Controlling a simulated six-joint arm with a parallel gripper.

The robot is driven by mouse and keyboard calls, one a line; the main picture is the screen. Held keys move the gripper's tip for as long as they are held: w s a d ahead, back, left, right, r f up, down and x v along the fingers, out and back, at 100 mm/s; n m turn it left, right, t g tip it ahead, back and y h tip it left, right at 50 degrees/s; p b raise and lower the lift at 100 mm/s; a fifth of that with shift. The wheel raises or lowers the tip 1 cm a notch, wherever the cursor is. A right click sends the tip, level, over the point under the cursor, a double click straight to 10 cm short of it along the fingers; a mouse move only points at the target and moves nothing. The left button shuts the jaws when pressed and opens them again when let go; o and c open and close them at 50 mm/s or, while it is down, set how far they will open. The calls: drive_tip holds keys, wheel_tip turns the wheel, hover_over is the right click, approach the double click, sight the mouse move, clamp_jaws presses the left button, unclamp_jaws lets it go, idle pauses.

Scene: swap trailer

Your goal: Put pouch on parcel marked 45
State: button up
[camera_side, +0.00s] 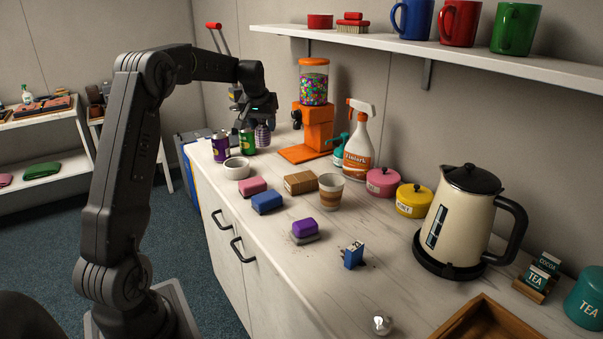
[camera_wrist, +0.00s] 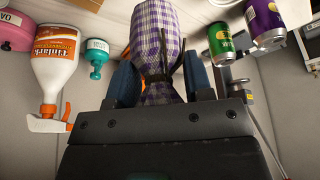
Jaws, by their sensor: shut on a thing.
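My gripper (camera_side: 258,115) is at the far end of the counter. It is shut on a purple and white checked pouch (camera_wrist: 166,32), gathered and tied at its neck. The pouch also shows below my gripper in the side view (camera_side: 264,137); whether its base touches the counter I cannot tell. In the wrist view my gripper's blue-grey fingers (camera_wrist: 161,78) stand on both sides of the pouch's neck. A brown parcel-like block (camera_side: 300,183) lies mid-counter, left of a striped cup. I cannot read a 45 on it or anywhere else.
Purple and green cans (camera_side: 221,147) and a white bowl (camera_side: 237,168) stand near the pouch. An orange candy dispenser (camera_side: 313,110) and spray bottle (camera_side: 358,145) stand behind. Pink, blue and purple blocks (camera_side: 267,202) lie in front. A kettle (camera_side: 463,220) stands at right.

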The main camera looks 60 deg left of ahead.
drive_tip(key=shift+w+d+f, duration=0.95)
drive_tip(key=shift+w+f, duration=0.65)
drive_tip(key=shift+f, duration=0.2)
drive_tip(key=shift+w+d+f, duration=1)
drive_tip(key=shift+w+f, duration=0.65)
drive_tip(key=shift+f, duration=0.15)
drive_tip(key=shift+w+d+f, duration=0.95)
drive_tip(key=shift+w+f, duration=0.65)
drive_tip(key=shift+f, duration=0.2)
drive_tip(key=shift+f, duration=0.2)
drive_tip(key=o, duration=0.9)
